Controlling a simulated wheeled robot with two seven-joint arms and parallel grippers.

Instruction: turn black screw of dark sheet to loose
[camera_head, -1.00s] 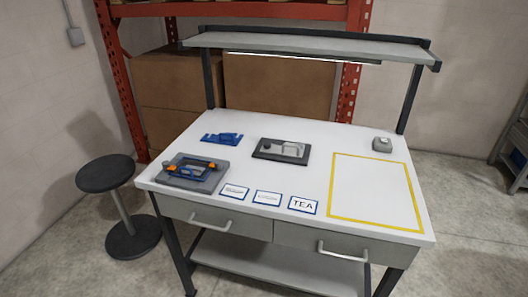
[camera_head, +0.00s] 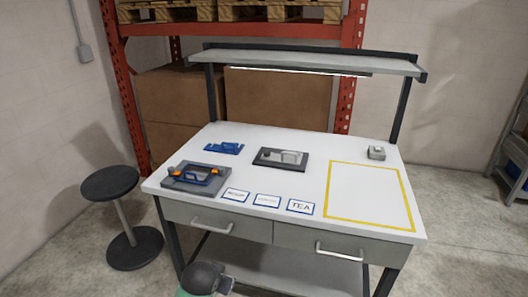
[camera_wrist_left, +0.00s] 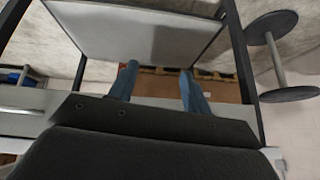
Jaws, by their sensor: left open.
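The dark sheet (camera_head: 262,164) lies flat on the white table, left of the middle, with a grey handle-like part (camera_head: 290,157) on it. A small black knob, seemingly the black screw (camera_head: 266,153), stands at its left end; its turn state is too small to tell. My left gripper (camera_wrist_left: 158,68) shows in the left wrist view with its two blue fingers apart and nothing between them. It is away from the sheet, low near the table's front. In the head view, a dark rounded part of my arm shows at the bottom. My right gripper is in neither view.
A grey base with a blue frame and orange parts (camera_head: 213,189) sits at the front left. Behind it lies a blue bracket (camera_head: 223,148). Several label cards (camera_head: 267,201) line the front. A yellow outlined area (camera_head: 370,195) is empty. A stool (camera_head: 110,184) stands left.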

